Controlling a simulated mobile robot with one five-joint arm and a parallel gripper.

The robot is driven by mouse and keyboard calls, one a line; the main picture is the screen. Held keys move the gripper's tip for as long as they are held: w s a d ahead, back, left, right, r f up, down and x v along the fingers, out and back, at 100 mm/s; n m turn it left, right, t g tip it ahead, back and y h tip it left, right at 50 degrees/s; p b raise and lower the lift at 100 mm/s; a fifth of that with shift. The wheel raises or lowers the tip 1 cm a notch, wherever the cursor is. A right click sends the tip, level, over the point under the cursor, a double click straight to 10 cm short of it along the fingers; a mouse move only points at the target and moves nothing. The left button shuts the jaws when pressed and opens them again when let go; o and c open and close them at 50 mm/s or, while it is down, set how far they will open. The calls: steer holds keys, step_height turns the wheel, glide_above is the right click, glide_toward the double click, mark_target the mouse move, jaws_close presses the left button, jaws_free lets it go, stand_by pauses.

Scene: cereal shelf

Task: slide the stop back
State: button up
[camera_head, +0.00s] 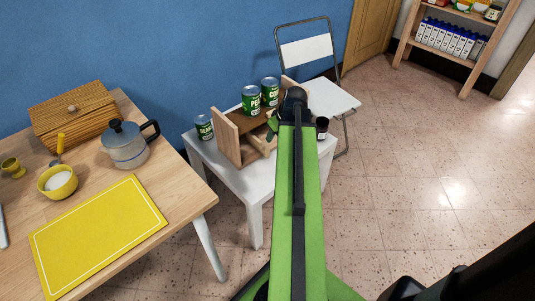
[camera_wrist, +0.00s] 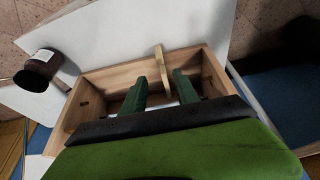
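A small wooden rack (camera_head: 226,137) stands on a white table, with green cans labelled PEAS (camera_head: 251,100) and CORN (camera_head: 270,92) at its back. In the wrist view, the rack (camera_wrist: 92,78) is a shallow wooden frame. A flat pale wooden piece, apparently the stop (camera_wrist: 159,58), crosses its far rim. My gripper (camera_wrist: 160,77) is open, its two dark green fingers reaching over the frame. The stop shows between the fingers with a gap on each side. In the head view my arm hides part of the rack and most of the gripper.
A BEANS can (camera_head: 204,128) stands left of the rack on the white table (camera_head: 256,187). A dark jar (camera_head: 322,127) stands to its right; it shows in the wrist view (camera_wrist: 40,66). A folding chair (camera_head: 330,92) is behind; a wooden table (camera_head: 190,205) is left.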

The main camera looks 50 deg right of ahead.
mark_target(267, 148)
steer(key=b+x, duration=1)
steer(key=x, duration=0.2)
steer(key=shift+f, duration=0.45)
steer(key=shift+r, duration=0.1)
steer(key=shift+c, duration=0.5)
jaws_close()
